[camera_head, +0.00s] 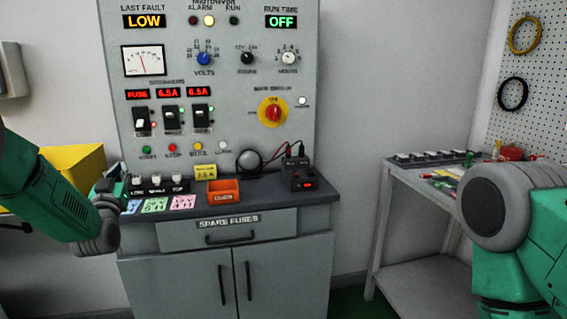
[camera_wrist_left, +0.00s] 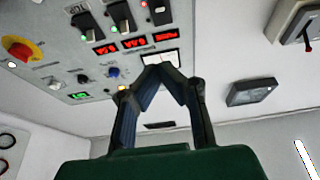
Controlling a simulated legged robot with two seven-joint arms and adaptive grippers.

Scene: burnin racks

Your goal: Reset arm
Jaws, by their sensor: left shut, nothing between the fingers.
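My left arm comes in from the left in the head view, in front of the cabinet's left end. Its gripper (camera_head: 113,178) is small and partly hidden there, beside the left end of the counter. In the left wrist view the dark fingers of my left gripper (camera_wrist_left: 162,70) meet at their tips and hold nothing. The control panel (camera_wrist_left: 60,48) shows upside down behind them. My right arm shows at the right edge of the head view, in front of the side table; its gripper is out of view.
The grey control panel (camera_head: 228,100) stands above a counter with an orange bin (camera_head: 223,191), a black box (camera_head: 301,177) and small fuse holders with coloured cards (camera_head: 155,204). A yellow bin (camera_head: 75,160) is at left. A side table (camera_head: 425,186) and pegboard (camera_head: 540,80) are at right.

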